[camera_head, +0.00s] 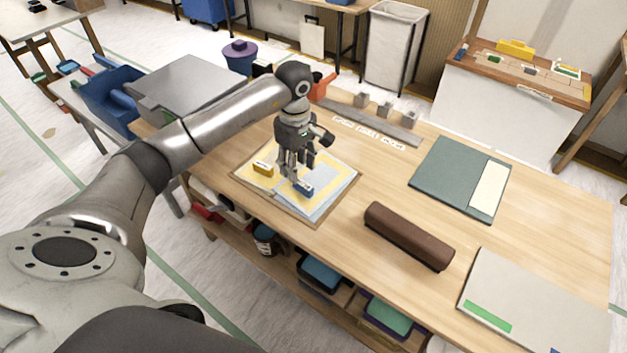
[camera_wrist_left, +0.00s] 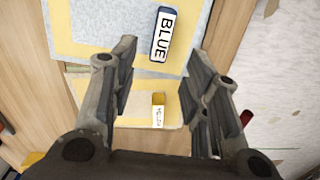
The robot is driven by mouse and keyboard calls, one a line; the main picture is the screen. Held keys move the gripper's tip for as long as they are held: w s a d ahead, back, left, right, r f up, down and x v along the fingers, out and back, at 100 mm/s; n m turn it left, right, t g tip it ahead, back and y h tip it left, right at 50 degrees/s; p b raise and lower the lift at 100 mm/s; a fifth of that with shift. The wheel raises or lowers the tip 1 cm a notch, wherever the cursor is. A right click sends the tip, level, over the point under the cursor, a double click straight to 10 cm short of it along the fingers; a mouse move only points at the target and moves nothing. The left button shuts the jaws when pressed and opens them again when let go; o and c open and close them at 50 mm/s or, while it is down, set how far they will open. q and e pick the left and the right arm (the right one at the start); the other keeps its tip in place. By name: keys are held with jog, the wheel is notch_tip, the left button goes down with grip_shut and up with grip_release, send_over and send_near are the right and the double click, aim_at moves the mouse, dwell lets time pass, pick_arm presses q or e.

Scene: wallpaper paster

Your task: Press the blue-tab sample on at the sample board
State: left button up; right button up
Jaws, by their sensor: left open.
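The blue-tab sample is a pale blue-grey sheet (camera_head: 320,206) with a blue tab (camera_head: 303,188). It lies partly over a yellow sheet with a yellow tab (camera_head: 262,169), on a wood-edged board or tray (camera_head: 312,222) at the table's left end. My left gripper (camera_head: 297,176) is open and empty, pointing down over the sheets close to the blue tab. It hides part of them. I cannot tell which board is the sample board.
A brown roll (camera_head: 408,236) lies mid-table. A dark green board with a cream strip (camera_head: 445,176) lies behind it. A grey-white panel with a green label (camera_head: 530,300) is at the right. A grey rail with small blocks (camera_head: 370,122) runs along the back. Bare wood lies between them.

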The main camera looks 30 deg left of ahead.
aim_at(316, 177)
pick_arm(q)
jog(key=shift+a+f+p, duration=0.15)
jog(key=shift+f+p, duration=0.5)
jog(key=shift+f, duration=2.05)
grip_shut()
